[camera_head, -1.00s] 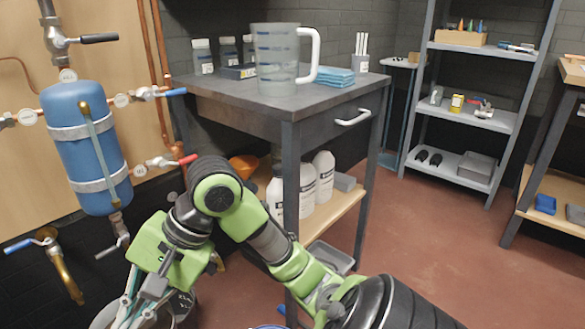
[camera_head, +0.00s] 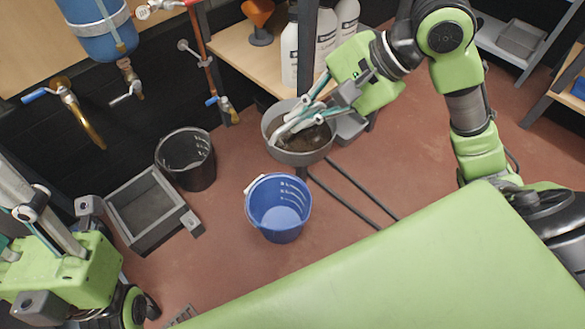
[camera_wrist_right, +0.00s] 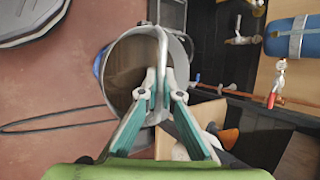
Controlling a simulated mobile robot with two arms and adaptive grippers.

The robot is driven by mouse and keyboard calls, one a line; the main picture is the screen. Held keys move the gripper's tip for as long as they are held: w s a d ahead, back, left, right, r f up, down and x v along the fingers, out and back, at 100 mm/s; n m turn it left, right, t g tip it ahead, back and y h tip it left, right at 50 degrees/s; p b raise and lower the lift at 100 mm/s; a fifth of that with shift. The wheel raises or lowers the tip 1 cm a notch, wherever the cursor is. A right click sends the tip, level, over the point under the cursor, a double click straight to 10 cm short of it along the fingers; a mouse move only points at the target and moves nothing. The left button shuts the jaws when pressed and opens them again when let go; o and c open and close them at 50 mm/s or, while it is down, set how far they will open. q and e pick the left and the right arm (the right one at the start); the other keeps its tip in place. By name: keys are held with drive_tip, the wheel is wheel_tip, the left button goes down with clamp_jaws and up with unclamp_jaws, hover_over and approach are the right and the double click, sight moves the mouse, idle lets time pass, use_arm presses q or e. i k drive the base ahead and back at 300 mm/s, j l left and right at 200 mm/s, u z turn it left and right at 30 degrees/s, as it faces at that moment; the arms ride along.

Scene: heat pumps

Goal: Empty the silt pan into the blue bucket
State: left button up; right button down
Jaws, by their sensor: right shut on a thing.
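The silt pan (camera_head: 272,147) is a round grey pan with brown silt inside, in front of the shelf table. My right gripper (camera_head: 284,131) is shut on its bar-like handle; the grip also shows in the right wrist view (camera_wrist_right: 163,88). The pan looks roughly level, and the silt is in it. The blue bucket (camera_head: 278,208) stands upright on the floor, nearer and slightly left of the pan, and looks empty. In the wrist view a sliver of blue shows behind the pan's rim. My left gripper (camera_head: 30,225) is at the lower left, partly cut off, away from both.
A black bucket (camera_head: 187,162) and a grey square tray (camera_head: 150,208) stand left of the blue bucket. A brass tap (camera_head: 88,120) juts from the wall. White bottles (camera_head: 302,45) stand on the low shelf. Two dark bars (camera_head: 352,195) lie on the floor right of the bucket.

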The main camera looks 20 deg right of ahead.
sight(279, 205)
drive_tip(key=k+j, duration=0.25)
drive_tip(key=k, duration=0.25)
drive_tip(key=k+j+z, duration=0.1)
drive_tip(key=k, duration=0.4)
drive_tip(key=k+j, duration=0.3)
drive_tip(key=k, duration=0.2)
